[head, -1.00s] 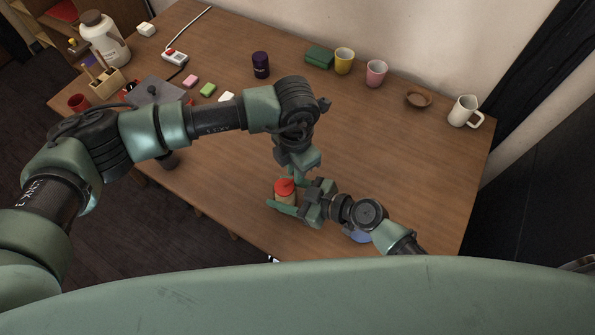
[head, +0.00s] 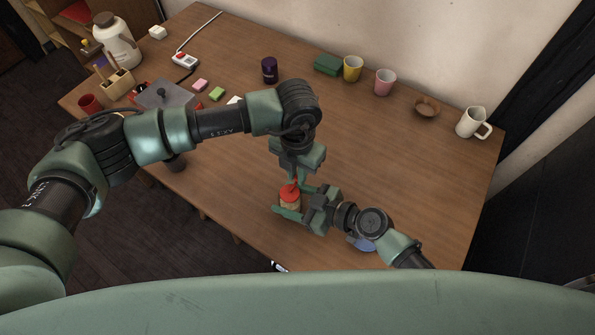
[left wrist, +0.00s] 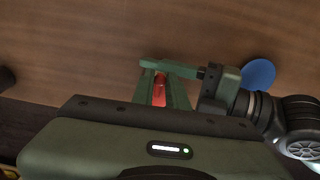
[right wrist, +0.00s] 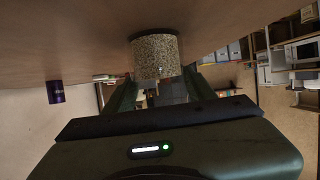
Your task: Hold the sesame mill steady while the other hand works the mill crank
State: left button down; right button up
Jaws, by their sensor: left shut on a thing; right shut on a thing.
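The sesame mill (head: 290,200) stands upright near the front edge of the table, with a red top and a pale speckled body. The body also shows in the right wrist view (right wrist: 155,57). My right gripper (head: 290,209) comes in from the right and is shut on the body, a finger on either side. My left gripper (head: 296,181) comes down from above and is shut on the red mill crank (left wrist: 159,90), which shows between its fingers in the left wrist view. The fingers partly hide the crank in the head view.
A blue round thing (left wrist: 258,74) lies close beside my right arm.

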jog(key=shift+f, duration=0.1)
pick_arm(q)
jog(key=c, duration=1.4)
grip_release()
jog(key=shift+c, duration=0.2)
jog(key=shift+r, duration=0.15)
notch_tip(320, 180, up, 12)
pick_arm(e)
jog(key=o, duration=1.7)
